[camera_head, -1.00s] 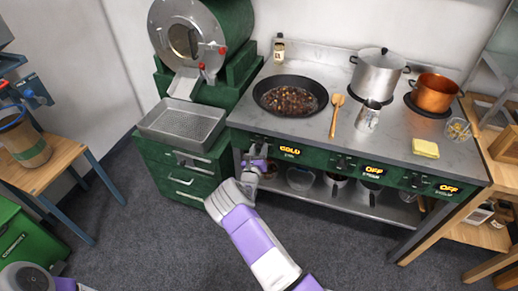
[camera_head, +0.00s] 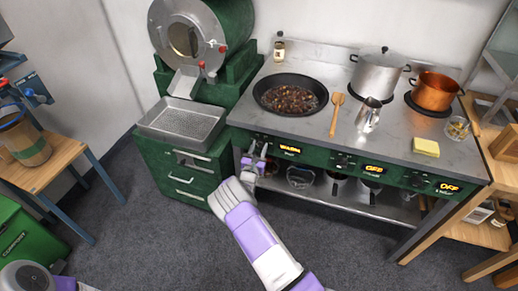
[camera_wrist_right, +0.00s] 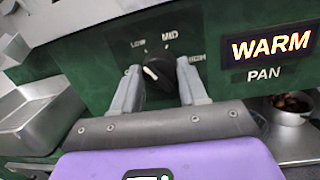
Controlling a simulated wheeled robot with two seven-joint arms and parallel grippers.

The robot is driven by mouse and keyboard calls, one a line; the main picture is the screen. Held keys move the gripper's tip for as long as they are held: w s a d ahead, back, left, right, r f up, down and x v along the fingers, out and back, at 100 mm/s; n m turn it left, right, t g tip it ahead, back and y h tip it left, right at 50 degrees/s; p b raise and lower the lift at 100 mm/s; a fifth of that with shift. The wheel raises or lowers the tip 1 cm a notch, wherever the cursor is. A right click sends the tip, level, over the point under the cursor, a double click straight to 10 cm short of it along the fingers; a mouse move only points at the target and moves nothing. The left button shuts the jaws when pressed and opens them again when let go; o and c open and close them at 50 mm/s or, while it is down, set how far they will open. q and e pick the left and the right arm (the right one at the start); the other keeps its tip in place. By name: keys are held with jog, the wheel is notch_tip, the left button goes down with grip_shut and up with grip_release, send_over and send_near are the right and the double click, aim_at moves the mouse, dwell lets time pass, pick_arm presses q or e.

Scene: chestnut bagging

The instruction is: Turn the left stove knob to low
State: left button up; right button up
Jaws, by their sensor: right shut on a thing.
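The left stove knob (camera_wrist_right: 156,74) is black and sits on the green stove front in the right wrist view. The labels LOW, MID and HIGH show around it. A pale mark on the knob sits on its left side; its exact setting is hard to read. My right gripper (camera_wrist_right: 160,85) has one finger on each side of the knob and is shut on it. In the head view my right gripper (camera_head: 262,154) is at the stove's left front and hides the knob. The display (camera_wrist_right: 271,45) beside it reads WARM, with PAN below. My left gripper is out of view.
A black pan (camera_head: 290,95) of chestnuts stands on the stove above the knob. A metal tray (camera_head: 183,121) is left of the stove. Two other displays read OFF.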

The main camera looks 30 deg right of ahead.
jog(key=shift+f, duration=0.1)
jog(key=o, duration=1.1)
jog(key=shift+c, duration=0.2)
jog(key=p+v, duration=0.2)
jog(key=v, duration=0.5)
jog(key=shift+s+a, duration=0.2)
jog(key=shift+a, duration=0.05)
